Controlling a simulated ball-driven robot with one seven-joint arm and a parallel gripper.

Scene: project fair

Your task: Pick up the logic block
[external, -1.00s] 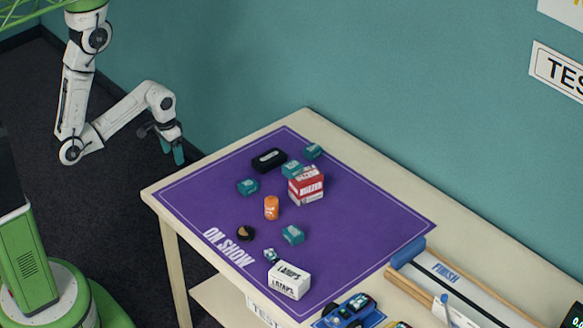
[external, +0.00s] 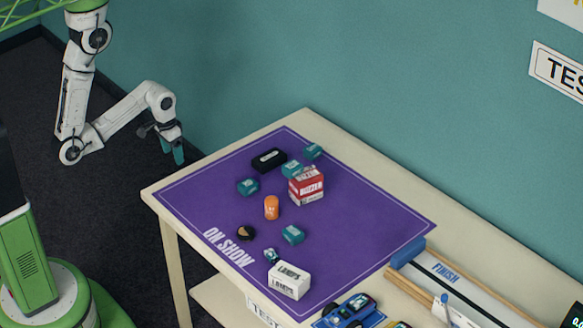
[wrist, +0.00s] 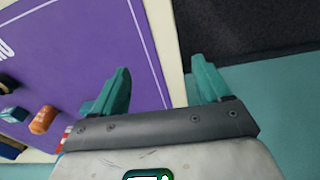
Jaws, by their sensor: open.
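Several small teal blocks lie on the purple mat, and I cannot read which one is the logic block. One teal block (external: 313,151) is at the far corner, one teal block (external: 292,170) is beside the red box, one teal block (external: 247,187) is on the left side, and one teal block (external: 292,234) is nearer the front. A teal block (wrist: 14,114) also shows at the left of the wrist view. My gripper (external: 177,155) is open and empty, left of the table and apart from all the blocks. Its teal fingers (wrist: 160,88) are spread in the wrist view.
The purple mat (external: 350,220) also holds a black case (external: 268,160), a red-and-white buzzer box (external: 307,187), an orange cylinder (external: 271,207), a dark round piece (external: 246,233) and a white lamps box (external: 289,280). A blue toy car (external: 348,312) and a finish track (external: 440,270) are at the right.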

